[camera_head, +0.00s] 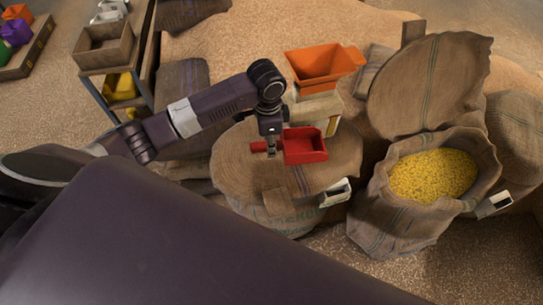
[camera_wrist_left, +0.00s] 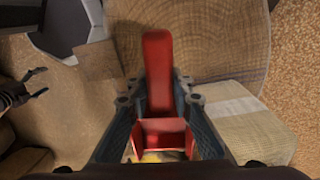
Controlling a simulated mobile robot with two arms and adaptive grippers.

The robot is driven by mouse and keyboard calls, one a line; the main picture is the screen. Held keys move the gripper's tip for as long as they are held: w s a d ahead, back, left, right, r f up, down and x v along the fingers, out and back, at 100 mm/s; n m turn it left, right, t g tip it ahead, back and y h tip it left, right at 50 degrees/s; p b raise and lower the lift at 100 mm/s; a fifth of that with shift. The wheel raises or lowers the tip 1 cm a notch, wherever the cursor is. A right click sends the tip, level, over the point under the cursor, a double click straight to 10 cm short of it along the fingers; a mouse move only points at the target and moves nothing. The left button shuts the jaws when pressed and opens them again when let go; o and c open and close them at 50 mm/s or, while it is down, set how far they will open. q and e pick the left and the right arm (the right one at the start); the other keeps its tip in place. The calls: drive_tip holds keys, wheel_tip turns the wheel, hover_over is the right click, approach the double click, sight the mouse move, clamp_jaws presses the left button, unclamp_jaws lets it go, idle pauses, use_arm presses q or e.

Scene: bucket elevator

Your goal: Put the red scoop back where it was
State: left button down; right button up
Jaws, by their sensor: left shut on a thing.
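Something yellow shows at the bowl near the bottom edge. I cannot tell whether the scoop touches the top. What looks like my right gripper (camera_wrist_left: 35,83) shows at the left edge of that view, its fingers apart.
An orange hopper (camera_head: 322,65) on a pale stand (camera_head: 318,108) is just behind the scoop. An open sack (camera_head: 385,224) of yellow grain (camera_head: 433,175) stands at the right. A shelf with a wooden box (camera_head: 104,52) is at the left. The top's front part is clear.

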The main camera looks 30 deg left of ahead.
use_arm(q)
drive_tip(key=shift+f, duration=3.6)
drive_tip(key=shift+f, duration=0.1)
drive_tip(key=c, duration=1.7)
unclamp_jaws()
wheel_tip(320, 180, up, 12)
drive_tip(key=shift+s+a+r, duration=0.1)
drive_tip(key=shift+a+r, duration=0.05)
